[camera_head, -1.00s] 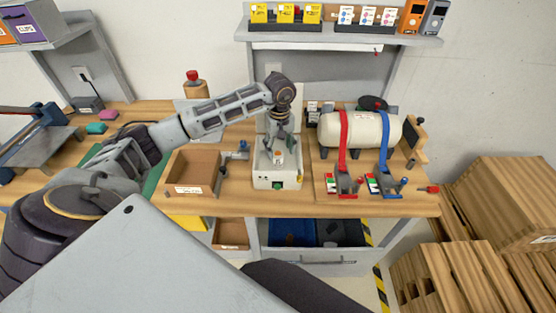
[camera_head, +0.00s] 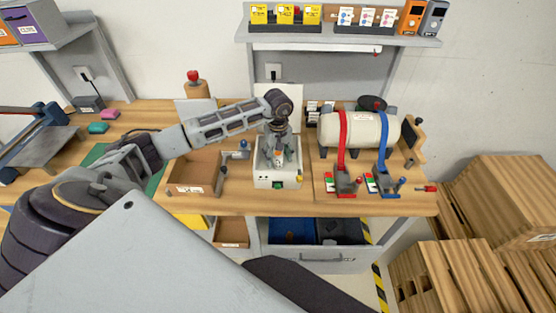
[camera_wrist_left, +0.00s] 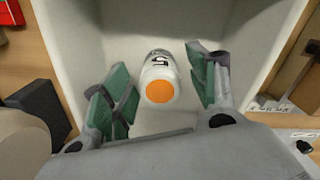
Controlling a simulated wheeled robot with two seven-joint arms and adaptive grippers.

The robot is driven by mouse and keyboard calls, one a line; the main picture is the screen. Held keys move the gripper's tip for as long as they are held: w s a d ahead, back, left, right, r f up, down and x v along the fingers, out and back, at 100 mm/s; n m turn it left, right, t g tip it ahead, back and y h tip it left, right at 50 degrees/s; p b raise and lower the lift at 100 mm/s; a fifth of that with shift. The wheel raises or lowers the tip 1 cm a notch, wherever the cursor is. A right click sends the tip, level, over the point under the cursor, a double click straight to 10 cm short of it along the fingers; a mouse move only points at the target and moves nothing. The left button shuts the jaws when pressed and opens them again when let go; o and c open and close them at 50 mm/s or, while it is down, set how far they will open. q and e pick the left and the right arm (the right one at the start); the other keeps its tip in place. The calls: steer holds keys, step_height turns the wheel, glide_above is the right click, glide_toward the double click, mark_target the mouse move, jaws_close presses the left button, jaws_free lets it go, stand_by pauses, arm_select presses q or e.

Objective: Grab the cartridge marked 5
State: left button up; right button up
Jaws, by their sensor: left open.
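The cartridge (camera_wrist_left: 158,75) is a small white cylinder with an orange end and a dark 5 on its side. My left gripper (camera_wrist_left: 160,100) is open, with one green-padded finger on each side of the cartridge and a gap to both. In the head view the left gripper (camera_head: 279,158) reaches down into the white box (camera_head: 278,181), and the cartridge (camera_head: 279,158) shows only in part between the fingers. My right gripper is not in view.
A brown open bin (camera_head: 190,188) stands left of the box. To its right a white tank (camera_head: 361,133) is strapped with red and blue bands. A shelf (camera_head: 340,39) hangs above the bench. Wooden crates (camera_head: 510,205) stand at the right.

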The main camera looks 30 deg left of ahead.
mark_target(278, 153)
arm_select(q)
steer(key=c, duration=1.1)
steer(key=shift+r, duration=0.1)
steer(key=shift+c, duration=0.2)
steer(key=shift+r+b, duration=1.05)
steer(key=shift+r, duration=3.9)
